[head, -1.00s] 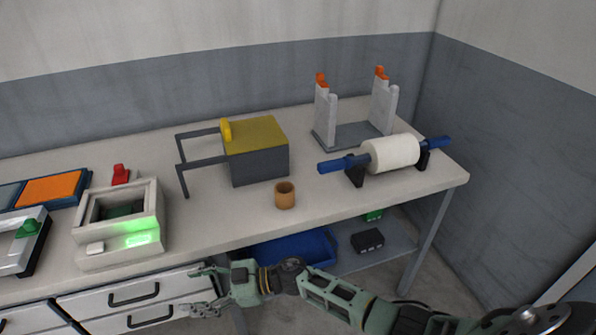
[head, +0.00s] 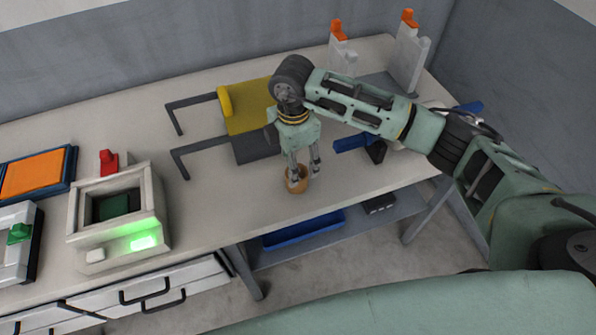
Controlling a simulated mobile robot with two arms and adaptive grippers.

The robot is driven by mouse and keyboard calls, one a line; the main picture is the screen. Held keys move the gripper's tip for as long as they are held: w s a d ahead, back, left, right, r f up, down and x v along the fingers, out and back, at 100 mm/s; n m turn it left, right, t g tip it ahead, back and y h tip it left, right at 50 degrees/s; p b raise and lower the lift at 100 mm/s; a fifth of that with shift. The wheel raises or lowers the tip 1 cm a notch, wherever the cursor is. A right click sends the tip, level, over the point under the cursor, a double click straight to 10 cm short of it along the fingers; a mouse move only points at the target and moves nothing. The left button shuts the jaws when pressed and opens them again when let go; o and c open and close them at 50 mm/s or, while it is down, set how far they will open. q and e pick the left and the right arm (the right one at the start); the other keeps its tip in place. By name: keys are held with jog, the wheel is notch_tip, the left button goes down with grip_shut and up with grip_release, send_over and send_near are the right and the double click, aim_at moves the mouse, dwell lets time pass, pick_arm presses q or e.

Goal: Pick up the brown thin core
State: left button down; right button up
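The brown thin core (head: 296,185) is a short hollow cylinder standing upright on the table near its front edge. My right gripper (head: 304,172) points down at it from above, with its fingers apart and their tips at the core's rim. I cannot tell whether the fingers touch the core or whether one is inside it. The upper part of the core is partly hidden by the fingers. My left gripper is not in view.
My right arm hides part of the yellow-topped grey box (head: 249,113) and the white roll on its blue shaft (head: 352,143). A white frame with a green light (head: 142,243) stands left. Bare table lies left of the core (head: 220,210).

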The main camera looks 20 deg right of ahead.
jog(key=shift+s+f, duration=0.1)
jog(key=shift+f, duration=0.3)
jog(key=f, duration=0.1)
jog(key=f+p, duration=0.1)
jog(key=f, duration=0.1)
jog(key=f+p, duration=0.1)
jog(key=shift+d+f, duration=0.25)
jog(key=shift+f, duration=0.2)
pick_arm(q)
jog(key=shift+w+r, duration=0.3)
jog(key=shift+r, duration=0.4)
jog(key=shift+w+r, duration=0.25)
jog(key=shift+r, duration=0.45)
pick_arm(e)
jog(key=shift+w, duration=0.2)
jog(key=c, duration=1.1)
